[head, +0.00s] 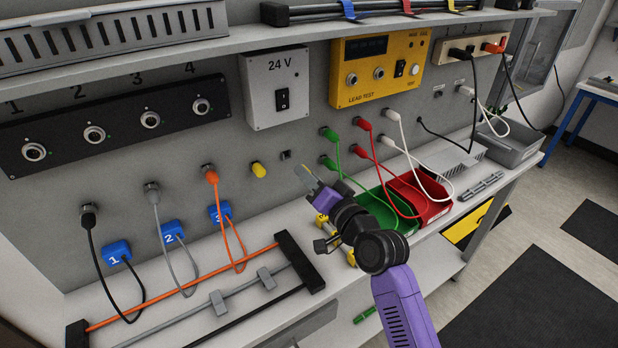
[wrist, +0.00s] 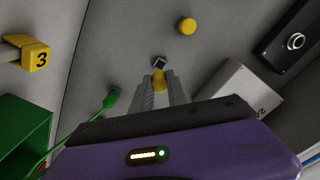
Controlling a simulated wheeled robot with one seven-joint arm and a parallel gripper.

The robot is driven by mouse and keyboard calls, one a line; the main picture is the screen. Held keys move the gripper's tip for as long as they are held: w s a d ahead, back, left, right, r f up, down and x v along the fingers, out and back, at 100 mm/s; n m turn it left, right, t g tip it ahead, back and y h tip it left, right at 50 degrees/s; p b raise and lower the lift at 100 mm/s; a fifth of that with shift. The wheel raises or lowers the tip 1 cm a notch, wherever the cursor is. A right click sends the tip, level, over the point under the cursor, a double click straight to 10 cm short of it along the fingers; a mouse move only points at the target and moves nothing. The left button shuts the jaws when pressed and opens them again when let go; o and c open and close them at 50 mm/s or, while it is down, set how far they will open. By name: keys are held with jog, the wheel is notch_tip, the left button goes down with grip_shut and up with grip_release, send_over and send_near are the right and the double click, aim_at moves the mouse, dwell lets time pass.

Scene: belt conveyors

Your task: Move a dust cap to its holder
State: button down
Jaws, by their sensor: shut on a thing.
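A yellow dust cap (wrist: 160,82) is between the fingertips of my gripper (wrist: 161,92) in the wrist view. My gripper is shut on it. In the head view my gripper (head: 304,173) is near the grey wall panel, below and right of a small dark square fitting (head: 286,155). That fitting (wrist: 159,62) appears just beyond the held cap in the wrist view; I cannot tell whether they touch. A second yellow cap (head: 258,169) is on the panel to the left, and also shows in the wrist view (wrist: 187,25). I cannot tell which part is the holder.
Black, grey and orange cables (head: 212,176) plug into the panel at left. A green bin (head: 388,225) and red bin (head: 435,205) with hanging leads stand right of my arm. A cable rack (head: 290,255) lies in front.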

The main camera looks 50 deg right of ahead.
jog(key=shift+x, duration=2.4)
jog(key=shift+w+d, duration=0.15)
jog(key=shift+w, duration=0.5)
dwell(0.5)
jog(key=c, duration=1.2)
grip_release()
jog(key=shift+s, duration=0.1)
jog(key=b+v, duration=0.1)
jog(key=v, duration=0.6)
jog(key=shift+s, duration=0.35)
